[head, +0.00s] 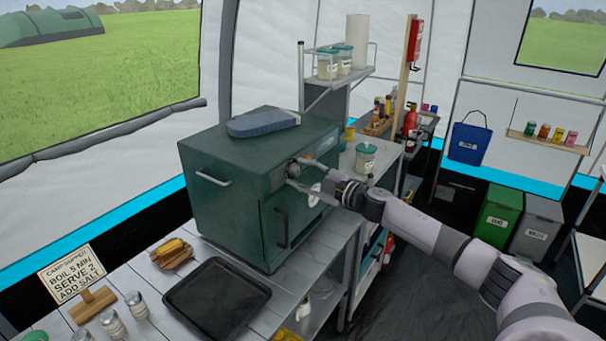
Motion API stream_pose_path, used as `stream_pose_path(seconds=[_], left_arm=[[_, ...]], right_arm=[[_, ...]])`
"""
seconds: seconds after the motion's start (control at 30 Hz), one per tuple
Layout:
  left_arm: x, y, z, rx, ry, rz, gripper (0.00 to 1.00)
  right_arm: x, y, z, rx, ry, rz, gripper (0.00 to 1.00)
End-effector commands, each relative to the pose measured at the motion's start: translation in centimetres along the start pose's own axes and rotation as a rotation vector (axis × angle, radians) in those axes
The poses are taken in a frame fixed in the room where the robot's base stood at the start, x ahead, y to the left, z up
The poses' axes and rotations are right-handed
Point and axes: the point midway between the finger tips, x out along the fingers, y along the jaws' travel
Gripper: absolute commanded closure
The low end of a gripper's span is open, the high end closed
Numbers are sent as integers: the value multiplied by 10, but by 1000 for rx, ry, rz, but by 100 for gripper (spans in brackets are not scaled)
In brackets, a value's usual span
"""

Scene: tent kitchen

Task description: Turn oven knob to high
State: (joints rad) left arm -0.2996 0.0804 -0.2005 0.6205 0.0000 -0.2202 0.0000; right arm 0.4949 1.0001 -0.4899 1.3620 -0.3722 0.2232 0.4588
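The dark green oven (235,215) stands on a slatted counter. Its front faces right, with a dark door handle (282,228) and a small control panel above it. A small grey oven knob (293,170) shows at the upper part of this front. My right gripper (296,172) reaches in from the right. Its two fingers are apart, with their tips at the knob, one above and one below. Whether they press on it is too small to tell. The knob's marks and setting cannot be read. My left gripper is not in view.
A blue folded cloth-like item (262,123) lies on the oven. A black tray (216,298), a board with yellow food (172,253) and a sign (72,275) are on the counter. A lidded jar (365,157) stands behind my gripper. Green (498,215) and grey bins stand at right.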

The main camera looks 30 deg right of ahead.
Motion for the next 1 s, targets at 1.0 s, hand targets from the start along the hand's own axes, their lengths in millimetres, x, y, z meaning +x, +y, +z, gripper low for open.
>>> stream_pose_path(seconds=[1.0], left_arm=[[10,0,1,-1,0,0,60]], right_arm=[[0,-2,1,-94,6,7,99]])
